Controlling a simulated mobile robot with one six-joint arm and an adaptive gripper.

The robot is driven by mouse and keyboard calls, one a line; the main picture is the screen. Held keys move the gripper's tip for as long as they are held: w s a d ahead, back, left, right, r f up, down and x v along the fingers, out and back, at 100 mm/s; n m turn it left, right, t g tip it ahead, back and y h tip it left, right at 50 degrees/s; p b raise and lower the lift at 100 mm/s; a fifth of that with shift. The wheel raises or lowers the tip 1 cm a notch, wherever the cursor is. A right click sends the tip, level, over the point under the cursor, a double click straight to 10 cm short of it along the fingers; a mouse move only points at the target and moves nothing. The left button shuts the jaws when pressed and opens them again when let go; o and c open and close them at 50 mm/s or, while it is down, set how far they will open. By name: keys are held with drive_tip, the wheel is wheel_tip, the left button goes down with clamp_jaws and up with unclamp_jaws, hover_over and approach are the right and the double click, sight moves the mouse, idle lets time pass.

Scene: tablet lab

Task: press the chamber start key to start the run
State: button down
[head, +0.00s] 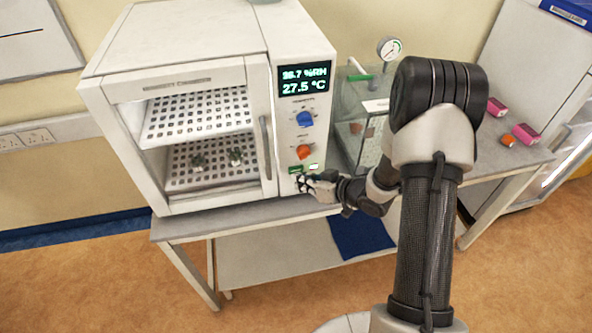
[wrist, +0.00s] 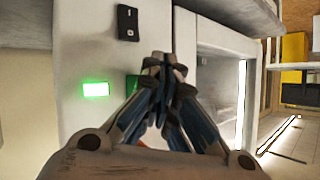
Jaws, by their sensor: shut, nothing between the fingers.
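The white chamber (head: 190,60) stands on a bench, its control panel to the right of its door. Low on the panel are a dark green key (head: 295,169) and, to its right, a small lit green lamp (head: 313,166). My gripper (head: 302,184) is shut and empty, its tips at the panel just below the green key. In the wrist view, the gripper (wrist: 163,62) partly covers the green key (wrist: 131,84); the lit lamp (wrist: 96,89) is clear of it. I cannot tell whether the tips touch the panel.
A blue knob (head: 304,119) and an orange knob (head: 304,152) sit above the key, under the display (head: 304,78). A black switch (wrist: 128,22) shows near the fingertips. The chamber door (head: 200,135) is closed. A clear box with a gauge (head: 389,48) stands to the right.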

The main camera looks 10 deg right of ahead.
drive_tip(key=shift+s, duration=0.3)
drive_tip(key=s, duration=0.5)
idle(0.4)
idle(0.6)
